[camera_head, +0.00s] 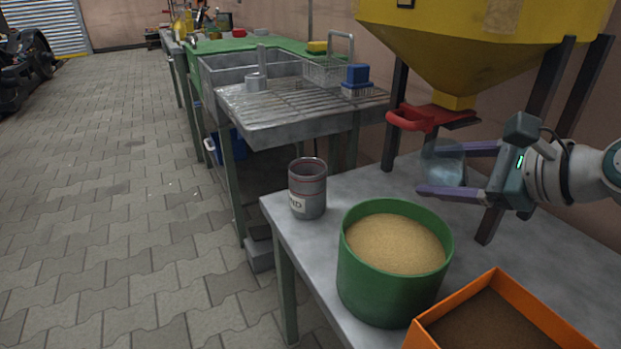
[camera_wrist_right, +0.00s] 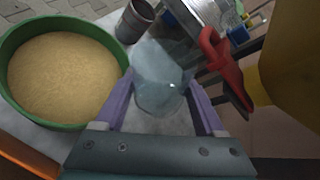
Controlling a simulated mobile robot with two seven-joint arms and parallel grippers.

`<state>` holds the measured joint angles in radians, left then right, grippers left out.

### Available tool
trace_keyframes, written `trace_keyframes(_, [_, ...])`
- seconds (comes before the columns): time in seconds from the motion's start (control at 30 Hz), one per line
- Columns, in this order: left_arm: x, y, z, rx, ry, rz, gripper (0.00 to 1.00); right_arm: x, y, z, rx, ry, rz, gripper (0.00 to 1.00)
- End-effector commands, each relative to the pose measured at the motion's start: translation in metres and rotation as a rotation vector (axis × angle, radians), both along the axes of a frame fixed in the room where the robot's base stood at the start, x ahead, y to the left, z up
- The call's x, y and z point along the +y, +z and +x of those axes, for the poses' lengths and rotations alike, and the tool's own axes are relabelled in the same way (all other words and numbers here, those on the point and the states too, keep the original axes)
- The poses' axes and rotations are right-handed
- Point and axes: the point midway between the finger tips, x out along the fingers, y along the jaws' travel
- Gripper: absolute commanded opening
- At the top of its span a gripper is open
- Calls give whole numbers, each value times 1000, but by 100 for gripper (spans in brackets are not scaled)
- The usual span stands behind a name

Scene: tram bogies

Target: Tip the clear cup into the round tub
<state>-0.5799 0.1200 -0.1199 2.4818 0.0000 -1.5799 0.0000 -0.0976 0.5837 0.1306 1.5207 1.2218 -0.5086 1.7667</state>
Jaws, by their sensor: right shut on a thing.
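The clear cup (camera_head: 444,165) is between the purple fingers of my right gripper (camera_head: 455,171), which is shut on it. It is held above the table, beneath the yellow hopper's red slide. The cup also shows in the right wrist view (camera_wrist_right: 162,85); whether anything is in it is hard to tell. The round green tub (camera_head: 393,290) stands on the table, left of and nearer than the cup, and holds sand-coloured grains. The tub shows at the left of the right wrist view (camera_wrist_right: 72,124). My left gripper is not in view.
A grey tin (camera_head: 308,190) stands at the table's left edge. An orange box (camera_head: 465,304) with dark contents is in front of the tub. The yellow hopper (camera_head: 480,45) with its red handle (camera_head: 408,120) hangs close above the cup. A metal sink bench (camera_head: 300,105) stands behind.

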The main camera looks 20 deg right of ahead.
Motion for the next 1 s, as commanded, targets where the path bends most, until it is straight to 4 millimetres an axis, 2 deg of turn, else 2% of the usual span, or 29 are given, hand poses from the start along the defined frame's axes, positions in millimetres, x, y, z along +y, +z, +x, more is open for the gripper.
trace_keyframes(0.03, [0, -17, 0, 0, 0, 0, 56, -5, -12, 1, 7, -2, 39, 9])
trace_keyframes(0.1, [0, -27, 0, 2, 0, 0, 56, -11, -15, 3, 21, -2, 107, 9])
trace_keyframes(0.37, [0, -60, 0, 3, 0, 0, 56, -33, -26, 8, 85, -3, 422, 9])
trace_keyframes(0.43, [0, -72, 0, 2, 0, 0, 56, -34, -37, 8, 96, -1, 455, 9])
trace_keyframes(0.6, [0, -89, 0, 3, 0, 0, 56, -39, -50, 9, 111, -2, 530, 9])
trace_keyframes(0.83, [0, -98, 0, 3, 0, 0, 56, -41, -56, 9, 122, -1, 579, 9])
trace_keyframes(1.0, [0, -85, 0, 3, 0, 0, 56, -41, -42, 9, 125, -1, 588, 9])
